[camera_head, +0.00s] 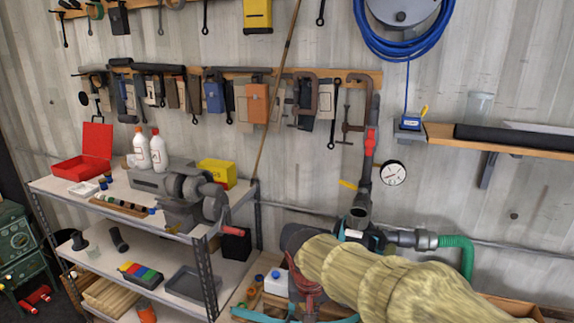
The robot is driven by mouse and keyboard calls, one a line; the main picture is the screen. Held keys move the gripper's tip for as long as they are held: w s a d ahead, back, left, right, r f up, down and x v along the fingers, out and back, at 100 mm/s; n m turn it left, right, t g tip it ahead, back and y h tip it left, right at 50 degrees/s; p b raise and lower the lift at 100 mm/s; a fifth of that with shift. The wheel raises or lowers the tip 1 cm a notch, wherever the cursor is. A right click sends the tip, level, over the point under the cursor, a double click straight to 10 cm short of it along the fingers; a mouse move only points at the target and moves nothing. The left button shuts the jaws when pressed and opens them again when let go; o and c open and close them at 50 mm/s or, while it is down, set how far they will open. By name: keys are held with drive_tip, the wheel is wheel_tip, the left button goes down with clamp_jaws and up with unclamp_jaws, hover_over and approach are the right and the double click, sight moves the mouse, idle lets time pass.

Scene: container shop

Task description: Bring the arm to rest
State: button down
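Tools hang on the wall. A wall shelf (497,146) is at right. A lumpy straw-coloured shape (400,284) fills the lower right, beside a green hose (458,243).

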drive_tip(key=s+d+t+b, duration=0.1)
drive_tip(key=s+d+b, duration=0.3)
drive_tip(key=s, duration=0.7)
drive_tip(key=s+d+t+y+b, duration=0.1)
drive_tip(key=s+d+b, duration=0.3)
drive_tip(key=s+d, duration=0.5)
drive_tip(key=shift+s+r+t+b, duration=0.15)
drive_tip(key=shift+s+t+b, duration=0.25)
drive_tip(key=shift+s, duration=0.55)
